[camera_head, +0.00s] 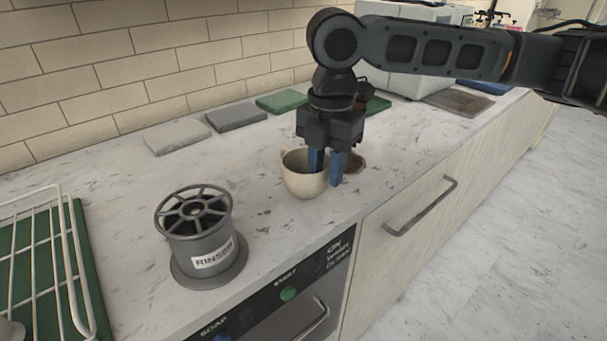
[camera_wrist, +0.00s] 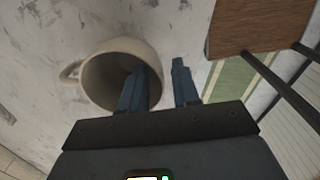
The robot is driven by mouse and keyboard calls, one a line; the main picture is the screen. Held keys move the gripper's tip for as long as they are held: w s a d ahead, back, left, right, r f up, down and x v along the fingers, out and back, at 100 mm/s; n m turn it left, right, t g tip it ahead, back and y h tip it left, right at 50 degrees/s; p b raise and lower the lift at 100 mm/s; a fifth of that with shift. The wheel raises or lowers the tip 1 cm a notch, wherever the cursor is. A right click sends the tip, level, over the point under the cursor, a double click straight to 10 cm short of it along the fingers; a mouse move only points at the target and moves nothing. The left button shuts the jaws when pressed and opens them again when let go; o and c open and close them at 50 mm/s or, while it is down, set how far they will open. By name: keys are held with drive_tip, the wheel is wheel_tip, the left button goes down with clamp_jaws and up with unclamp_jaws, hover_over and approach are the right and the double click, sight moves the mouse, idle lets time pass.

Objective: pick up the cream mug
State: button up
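The cream mug (camera_head: 303,184) stands upright on the marble counter near its front edge. My gripper (camera_head: 327,170) points down at the mug's right side, with its two blue fingers apart. In the wrist view the mug (camera_wrist: 110,62) lies under the fingers, with its handle at the left. One finger of my gripper (camera_wrist: 158,82) reaches over the mug's opening and looks to be inside it. The other finger is outside the rim. The mug's wall lies between them, and I see a gap beside the outer finger.
A grey rinser (camera_head: 203,243) stands left of the mug, and a white wire rack (camera_head: 42,262) is at the far left. Grey and green mats (camera_head: 282,101) lie along the wall. A brown item (camera_head: 356,162), partly hidden, sits just behind my fingers. A drawer handle (camera_head: 420,207) juts out below.

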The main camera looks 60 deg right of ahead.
clamp_jaws()
idle(0.5)
